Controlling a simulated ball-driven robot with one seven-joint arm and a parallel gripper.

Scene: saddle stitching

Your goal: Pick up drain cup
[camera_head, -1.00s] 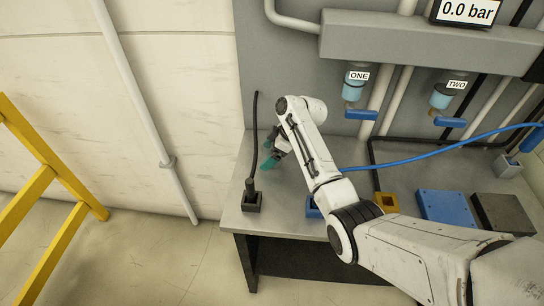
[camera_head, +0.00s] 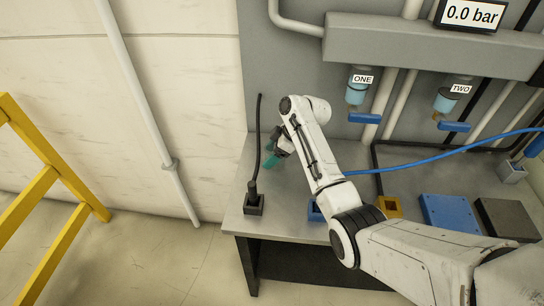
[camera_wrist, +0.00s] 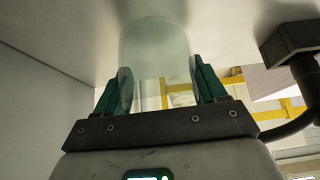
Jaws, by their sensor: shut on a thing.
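The drain cup (camera_wrist: 155,48) is a clear, pale, see-through cylinder in the wrist view. It sits between the teal fingers of my gripper (camera_wrist: 163,84), which is shut on it. In the head view my gripper (camera_head: 272,155) is at the left rear of the grey bench, close to the black hose. The cup cannot be made out there, as my arm and fingers cover that spot.
The black hose (camera_head: 258,140) stands in a black holder (camera_head: 254,206) at the bench's left. Blue (camera_head: 314,211) and yellow (camera_head: 389,208) holders, a blue block (camera_head: 448,213) and a dark block (camera_head: 506,219) lie rightward. Bowls labelled ONE (camera_head: 356,92) and TWO (camera_head: 447,100) hang above.

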